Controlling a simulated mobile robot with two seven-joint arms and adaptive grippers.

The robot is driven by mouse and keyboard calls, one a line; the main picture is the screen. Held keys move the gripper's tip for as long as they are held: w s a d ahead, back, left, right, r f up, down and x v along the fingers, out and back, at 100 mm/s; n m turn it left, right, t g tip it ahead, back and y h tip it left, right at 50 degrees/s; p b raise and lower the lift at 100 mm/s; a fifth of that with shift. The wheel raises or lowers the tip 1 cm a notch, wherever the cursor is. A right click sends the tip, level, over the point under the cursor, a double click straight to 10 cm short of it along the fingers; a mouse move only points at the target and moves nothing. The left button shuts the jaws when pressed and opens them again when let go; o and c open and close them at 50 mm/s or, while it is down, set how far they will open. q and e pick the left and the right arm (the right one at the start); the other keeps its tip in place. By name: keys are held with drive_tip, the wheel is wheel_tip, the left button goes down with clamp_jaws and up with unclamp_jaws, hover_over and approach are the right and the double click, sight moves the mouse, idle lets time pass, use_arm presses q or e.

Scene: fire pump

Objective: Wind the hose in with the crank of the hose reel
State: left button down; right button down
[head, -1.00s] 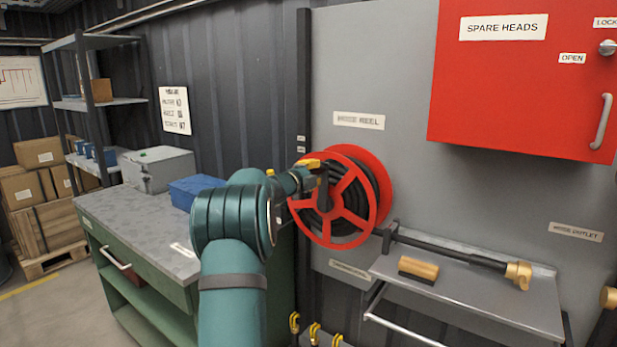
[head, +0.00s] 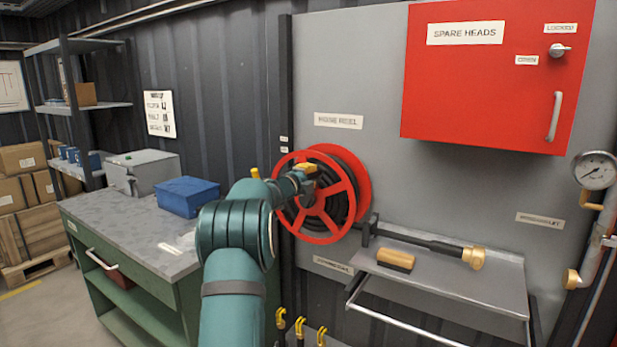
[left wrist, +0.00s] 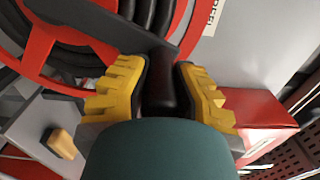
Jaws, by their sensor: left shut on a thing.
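The hose reel (head: 318,207) is a red spoked wheel on the grey wall panel, under the label "HOSE REEL". Black hose (head: 340,208) lies coiled behind its spokes. My left gripper (head: 308,174) is at the upper part of the reel's front. In the left wrist view, its yellow fingers (left wrist: 160,88) are shut on the dark crank handle (left wrist: 159,92), one on each side. Red reel spokes and black hose coils show just beyond the fingers. The crank's arm is mostly hidden by the gripper in the head view. My right gripper is not in view.
Right of the reel, a grey shelf (head: 500,287) bears a black bar with a brass end (head: 474,257) and a wooden block (head: 397,259). A red cabinet (head: 490,100) hangs above. A green workbench (head: 150,298) with a blue box (head: 187,196) stands left.

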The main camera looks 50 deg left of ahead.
use_arm(q)
drive_tip(key=shift+w+d, duration=0.1)
drive_tip(key=c, duration=0.7)
unclamp_jaws()
drive_tip(key=shift+s+d, duration=0.1)
drive_tip(key=shift+s, duration=0.45)
drive_tip(key=v, duration=1.1)
